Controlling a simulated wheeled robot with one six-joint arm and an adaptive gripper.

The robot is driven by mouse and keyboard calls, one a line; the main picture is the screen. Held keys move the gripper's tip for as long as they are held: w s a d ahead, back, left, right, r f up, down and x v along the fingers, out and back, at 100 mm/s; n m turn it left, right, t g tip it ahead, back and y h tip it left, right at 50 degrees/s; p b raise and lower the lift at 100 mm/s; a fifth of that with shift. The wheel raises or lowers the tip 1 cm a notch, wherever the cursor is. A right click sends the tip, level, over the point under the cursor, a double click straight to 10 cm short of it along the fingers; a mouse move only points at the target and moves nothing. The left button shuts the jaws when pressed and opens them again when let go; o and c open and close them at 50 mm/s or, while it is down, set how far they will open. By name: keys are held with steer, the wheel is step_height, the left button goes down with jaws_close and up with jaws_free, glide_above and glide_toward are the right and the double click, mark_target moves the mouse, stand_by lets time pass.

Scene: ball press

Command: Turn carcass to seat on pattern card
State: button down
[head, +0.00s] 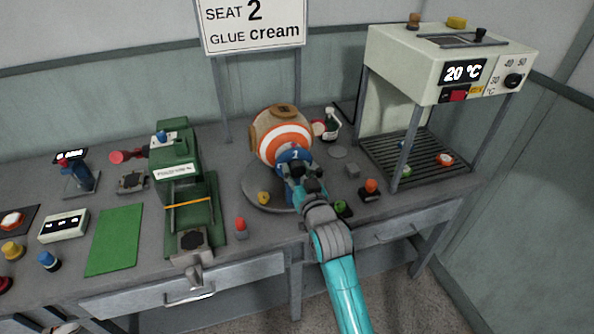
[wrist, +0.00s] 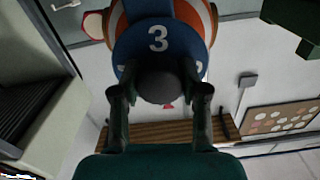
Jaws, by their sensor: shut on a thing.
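The carcass, a large ball with tan, orange and white bands (head: 282,133), sits over a round grey turntable (head: 256,188). A blue numbered face on its near side shows a "1" in the head view. The wrist view shows the blue face (wrist: 158,38) with an upright "3" and parts of other digits at its lower edges. My gripper (head: 297,169) is at the blue face. In the wrist view its fingers stand either side of a dark grey round knob (wrist: 158,88) there. The pattern card (head: 253,26) reads "SEAT 2, GLUE cream".
A green press (head: 176,165) stands left of the turntable. A cream oven (head: 440,65) reading 20 °C stands at right over a rack (head: 425,160). A yellow piece (head: 264,198), a red-topped piece (head: 240,228) and an orange-topped piece (head: 371,187) stand near the turntable.

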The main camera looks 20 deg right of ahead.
steer(key=m, duration=1.2)
steer(key=shift+r, duration=0.1)
steer(key=shift+m, duration=2.1)
steer(key=c, duration=0.6)
jaws_free()
